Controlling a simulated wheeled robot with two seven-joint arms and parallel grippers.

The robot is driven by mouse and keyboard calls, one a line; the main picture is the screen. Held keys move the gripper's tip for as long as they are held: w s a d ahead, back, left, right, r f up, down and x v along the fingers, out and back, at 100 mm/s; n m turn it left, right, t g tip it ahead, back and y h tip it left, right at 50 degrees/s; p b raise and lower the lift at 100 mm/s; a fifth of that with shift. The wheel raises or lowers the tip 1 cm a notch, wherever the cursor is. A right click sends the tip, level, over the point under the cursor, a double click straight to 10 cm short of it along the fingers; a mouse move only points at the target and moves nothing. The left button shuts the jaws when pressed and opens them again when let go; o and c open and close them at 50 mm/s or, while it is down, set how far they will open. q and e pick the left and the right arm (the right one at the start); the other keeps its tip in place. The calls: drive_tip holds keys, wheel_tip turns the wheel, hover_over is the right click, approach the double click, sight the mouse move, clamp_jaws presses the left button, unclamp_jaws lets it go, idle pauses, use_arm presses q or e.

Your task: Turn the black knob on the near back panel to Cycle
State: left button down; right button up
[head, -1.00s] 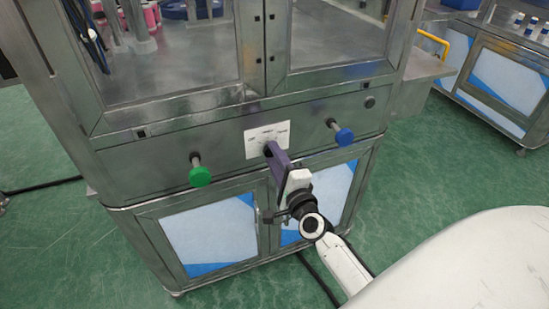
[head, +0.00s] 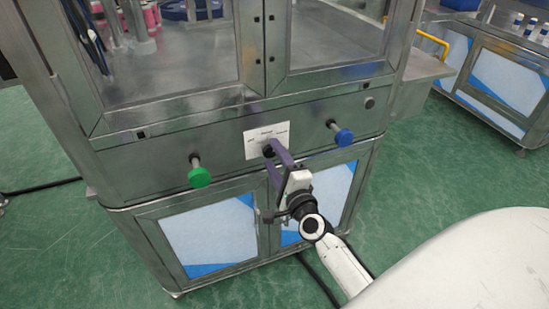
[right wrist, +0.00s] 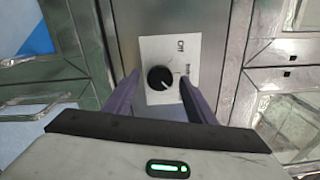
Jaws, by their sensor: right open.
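The black knob (head: 268,151) sits on a white label plate (head: 281,133) in the middle of the near metal panel. In the right wrist view the knob (right wrist: 160,78) shows whole, with a small pale mark on its face. "Off" is readable on the plate (right wrist: 182,46); the other words are too small to read. My right gripper (head: 273,163) is open in front of the knob. In the right wrist view its purple fingers (right wrist: 158,88) stand apart, one on each side of the knob, with visible gaps. My left gripper is not in view.
A green button (head: 200,177) sticks out left of the plate and a blue button (head: 344,136) right of it. Glass doors (head: 335,35) are above, and lower cabinet doors (head: 205,235) with a handle are below.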

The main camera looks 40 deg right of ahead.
drive_tip(key=v, duration=1)
drive_tip(key=shift+s+b, duration=0.15)
drive_tip(key=shift+b, duration=0.2)
